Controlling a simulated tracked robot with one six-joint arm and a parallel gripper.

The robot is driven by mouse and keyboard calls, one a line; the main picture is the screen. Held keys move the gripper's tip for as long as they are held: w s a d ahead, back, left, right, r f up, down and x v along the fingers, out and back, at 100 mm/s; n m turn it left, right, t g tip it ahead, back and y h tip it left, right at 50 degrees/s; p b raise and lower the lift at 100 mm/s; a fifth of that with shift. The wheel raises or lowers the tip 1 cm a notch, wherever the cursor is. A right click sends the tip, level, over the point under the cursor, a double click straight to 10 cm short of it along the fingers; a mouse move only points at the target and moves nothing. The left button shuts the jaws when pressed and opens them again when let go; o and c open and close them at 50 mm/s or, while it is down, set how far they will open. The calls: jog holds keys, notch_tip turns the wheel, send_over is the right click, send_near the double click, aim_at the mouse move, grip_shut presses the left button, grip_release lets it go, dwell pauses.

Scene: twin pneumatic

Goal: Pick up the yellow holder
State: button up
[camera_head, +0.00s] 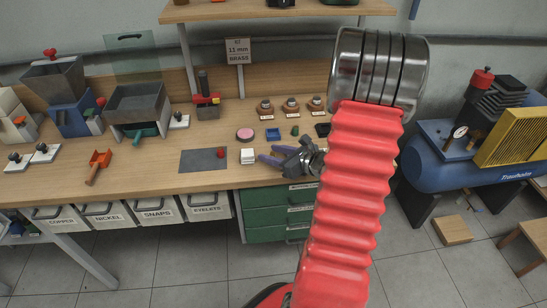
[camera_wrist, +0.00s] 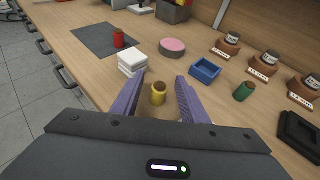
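The yellow holder (camera_wrist: 158,94) is a small upright cylinder with a brown top, standing on the wooden bench. In the wrist view it sits between the two purple fingers of my gripper (camera_wrist: 155,95), with a visible space on each side. The gripper is open. In the head view my gripper (camera_head: 283,158) is low over the front of the bench, beside the white stack. The yellow holder cannot be made out there, hidden by the gripper or arm.
A white stack (camera_wrist: 132,62) stands close left of the gripper. A blue tray (camera_wrist: 205,70), a green holder (camera_wrist: 244,91), a pink disc (camera_wrist: 172,46) and a red holder (camera_wrist: 119,38) on a grey mat (camera_wrist: 95,37) stand around. A black tray (camera_wrist: 300,132) lies at right.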

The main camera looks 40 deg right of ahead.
jog(key=shift+c, duration=0.5)
grip_shut()
dwell(0.3)
